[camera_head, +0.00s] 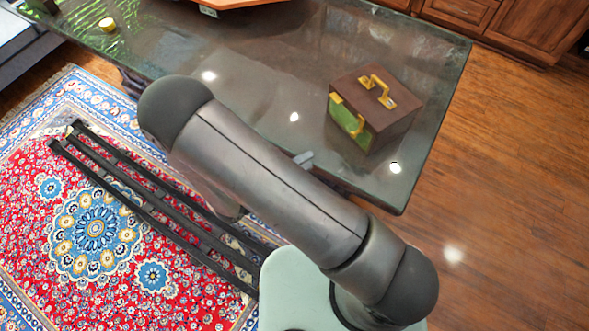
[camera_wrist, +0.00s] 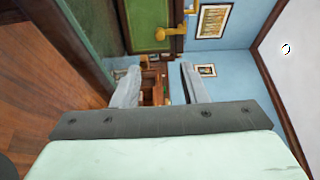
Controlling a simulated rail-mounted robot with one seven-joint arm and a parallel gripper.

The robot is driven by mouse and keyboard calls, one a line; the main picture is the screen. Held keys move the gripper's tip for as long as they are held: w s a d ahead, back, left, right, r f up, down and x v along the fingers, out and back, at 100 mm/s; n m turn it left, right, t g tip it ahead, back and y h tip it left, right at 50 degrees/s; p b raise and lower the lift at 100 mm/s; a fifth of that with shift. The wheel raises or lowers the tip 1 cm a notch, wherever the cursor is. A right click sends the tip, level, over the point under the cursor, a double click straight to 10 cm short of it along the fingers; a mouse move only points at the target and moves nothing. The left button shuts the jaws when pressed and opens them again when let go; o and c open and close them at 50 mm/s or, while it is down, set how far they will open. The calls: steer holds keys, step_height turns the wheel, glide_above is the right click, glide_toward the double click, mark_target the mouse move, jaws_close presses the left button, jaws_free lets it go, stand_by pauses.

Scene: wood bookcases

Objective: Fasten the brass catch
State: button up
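A small box with a dark brown lid (camera_head: 352,80) and a green front (camera_head: 345,117) stands on the glass table near its right end. A brass handle (camera_head: 374,82) is on the lid. Brass fittings, apparently the catch (camera_head: 337,98), sit at the lid's front edge. In the wrist view, the brass catch (camera_wrist: 170,32) shows at the edge of the green front (camera_wrist: 145,17), sideways; I cannot tell whether it is fastened. My gripper (camera_wrist: 155,78) is open and empty, its two grey fingers apart, short of the box. My arm mostly hides it in the head view.
The dark glass table (camera_head: 270,80) has clear room left of the box. A patterned red and blue rug (camera_head: 95,230) lies below. Wooden cabinets (camera_head: 500,20) stand behind.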

steer(key=shift+v, duration=1.25)
steer(key=s+d+r+n+g+y, duration=0.4)
steer(key=d+r+n+y, duration=0.3)
steer(key=n, duration=0.7)
steer(key=s+d+r+n+g+y, duration=0.4)
steer(key=d+r+n+y, duration=0.4)
steer(key=r+n, duration=0.4)
steer(key=n+g, duration=0.1)
steer(key=n, duration=0.2)
steer(key=shift+r, duration=0.2)
steer(key=shift+a, duration=0.1)
